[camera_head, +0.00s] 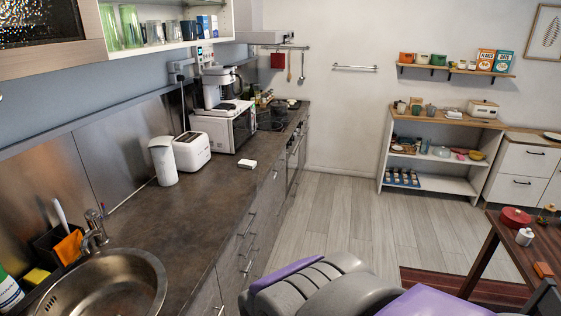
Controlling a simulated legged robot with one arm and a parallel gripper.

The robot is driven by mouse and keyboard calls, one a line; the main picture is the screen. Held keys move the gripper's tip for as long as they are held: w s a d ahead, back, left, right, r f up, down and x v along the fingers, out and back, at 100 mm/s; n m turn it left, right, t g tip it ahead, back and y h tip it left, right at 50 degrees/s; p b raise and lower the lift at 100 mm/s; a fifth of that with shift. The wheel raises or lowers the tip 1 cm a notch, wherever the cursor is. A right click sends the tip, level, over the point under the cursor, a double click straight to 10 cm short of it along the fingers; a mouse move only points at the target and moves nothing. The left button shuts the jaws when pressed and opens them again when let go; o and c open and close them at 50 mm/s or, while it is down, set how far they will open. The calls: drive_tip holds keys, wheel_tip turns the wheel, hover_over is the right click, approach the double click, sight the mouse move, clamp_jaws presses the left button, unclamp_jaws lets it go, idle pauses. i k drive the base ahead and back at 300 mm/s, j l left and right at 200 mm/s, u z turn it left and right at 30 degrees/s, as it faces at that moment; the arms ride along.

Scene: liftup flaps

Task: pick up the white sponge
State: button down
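A small white block that looks like the white sponge (247,164) lies flat on the dark brown counter (190,215), near its front edge. It is to the right of the white toaster (192,150) and in front of the white microwave (232,127). Nothing covers it. Grey and purple parts of my own body fill the bottom middle of the view. My gripper fingers do not show, and nothing of mine touches the sponge.
A white cylinder (163,161) stands left of the toaster. A round metal sink (110,285) with a tap is at the lower left. A table (490,245) stands at the right. The grey floor (345,220) beside the counter is clear.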

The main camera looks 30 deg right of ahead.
sight(244, 163)
drive_tip(key=z, duration=0.65)
drive_tip(key=u, duration=1.15)
drive_tip(key=i+l+z, duration=0.4)
drive_tip(key=i+l, duration=0.8)
drive_tip(key=l, duration=0.35)
drive_tip(key=i+l+z, duration=0.35)
drive_tip(key=i+l, duration=0.8)
drive_tip(key=i, duration=0.2)
